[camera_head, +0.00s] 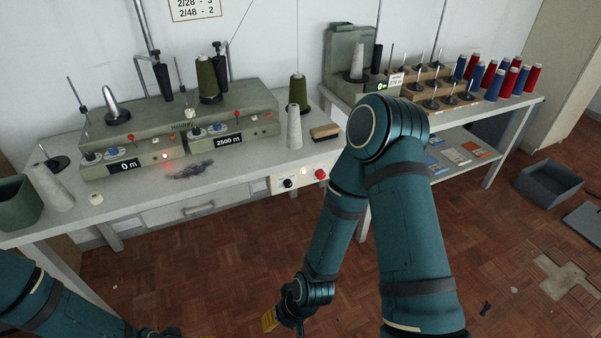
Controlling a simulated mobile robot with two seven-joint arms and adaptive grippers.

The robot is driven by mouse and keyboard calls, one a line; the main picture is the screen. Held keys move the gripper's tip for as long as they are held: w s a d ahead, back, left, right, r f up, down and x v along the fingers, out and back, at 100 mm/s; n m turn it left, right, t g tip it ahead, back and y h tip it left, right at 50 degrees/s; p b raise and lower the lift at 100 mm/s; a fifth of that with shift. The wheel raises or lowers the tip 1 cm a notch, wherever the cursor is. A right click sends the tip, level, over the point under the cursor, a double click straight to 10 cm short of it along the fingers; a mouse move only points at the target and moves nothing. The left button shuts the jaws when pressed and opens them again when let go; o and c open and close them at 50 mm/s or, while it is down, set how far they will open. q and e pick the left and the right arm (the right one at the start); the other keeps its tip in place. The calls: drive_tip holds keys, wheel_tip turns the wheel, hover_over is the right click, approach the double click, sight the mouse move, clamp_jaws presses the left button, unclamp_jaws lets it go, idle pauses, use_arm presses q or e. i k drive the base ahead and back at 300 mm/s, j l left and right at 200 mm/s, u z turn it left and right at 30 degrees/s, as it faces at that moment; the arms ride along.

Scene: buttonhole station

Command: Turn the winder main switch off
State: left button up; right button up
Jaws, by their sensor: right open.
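The grey-green winder (180,125) stands on the left table, with displays reading "0 m" and "2500 m". A white switch panel (303,180) at the table's front edge carries a black rotary knob (288,183), a red button (320,173) and a small lit lamp. The knob's exact setting is too small to read. My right gripper (280,320) is open at the bottom edge, low in front of the table and well apart from the panel; it is partly cut off. My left gripper (165,332) barely shows at the bottom edge, so its jaws cannot be judged.
Dark lint (190,170) lies on the tabletop. A green bin (18,203) is at far left. A second table holds red and blue spools. A grey crate (548,184) is on the floor.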

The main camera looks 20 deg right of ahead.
sight(321, 174)
drive_tip(key=i+l+z, duration=0.3)
drive_tip(key=l, duration=0.2)
drive_tip(key=i+l+z, duration=0.3)
drive_tip(key=l, duration=0.15)
drive_tip(key=k+l, duration=0.05)
